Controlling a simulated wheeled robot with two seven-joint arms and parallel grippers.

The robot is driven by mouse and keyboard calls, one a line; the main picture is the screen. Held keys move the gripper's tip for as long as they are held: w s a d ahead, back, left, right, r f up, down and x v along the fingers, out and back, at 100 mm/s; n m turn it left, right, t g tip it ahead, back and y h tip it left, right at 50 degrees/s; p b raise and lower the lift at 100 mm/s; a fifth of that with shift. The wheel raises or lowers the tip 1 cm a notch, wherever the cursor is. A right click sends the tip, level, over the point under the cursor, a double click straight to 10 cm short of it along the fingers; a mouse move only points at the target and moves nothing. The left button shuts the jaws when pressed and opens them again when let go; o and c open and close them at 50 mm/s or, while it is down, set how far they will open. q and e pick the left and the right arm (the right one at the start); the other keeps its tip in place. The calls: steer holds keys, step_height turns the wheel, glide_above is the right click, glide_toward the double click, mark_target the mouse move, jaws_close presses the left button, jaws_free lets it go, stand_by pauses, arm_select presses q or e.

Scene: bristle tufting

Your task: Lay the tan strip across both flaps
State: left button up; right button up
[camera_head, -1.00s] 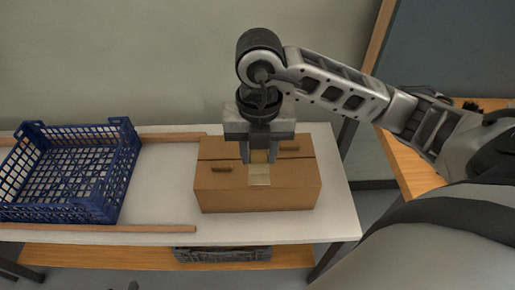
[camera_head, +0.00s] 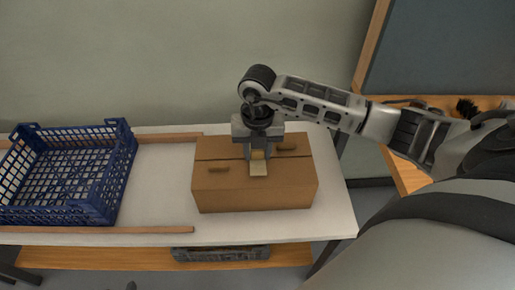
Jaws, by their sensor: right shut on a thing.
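A brown cardboard box (camera_head: 222,192) stands on the right part of the white table, its two top flaps folded in with a dark seam between them. The tan strip (camera_head: 258,169) shows pale at the middle of the box top, below my right gripper (camera_head: 257,153). The right gripper points down and is shut on the strip's upper part. The strip's lower end reaches the box's front top edge. The fingers hide part of the strip and the seam, so I cannot tell how far it touches the flaps. My left gripper is not in view.
A blue plastic crate (camera_head: 66,172) stands at the left of the white table (camera_head: 150,185). Wooden rails run along the table's back (camera_head: 168,137) and front (camera_head: 120,229). A dark grey crate (camera_head: 220,253) sits on the shelf below. The tabletop between blue crate and box is free.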

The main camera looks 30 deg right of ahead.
steer(key=shift+f, duration=0.15)
steer(key=o, duration=1)
steer(key=shift+c, duration=0.2)
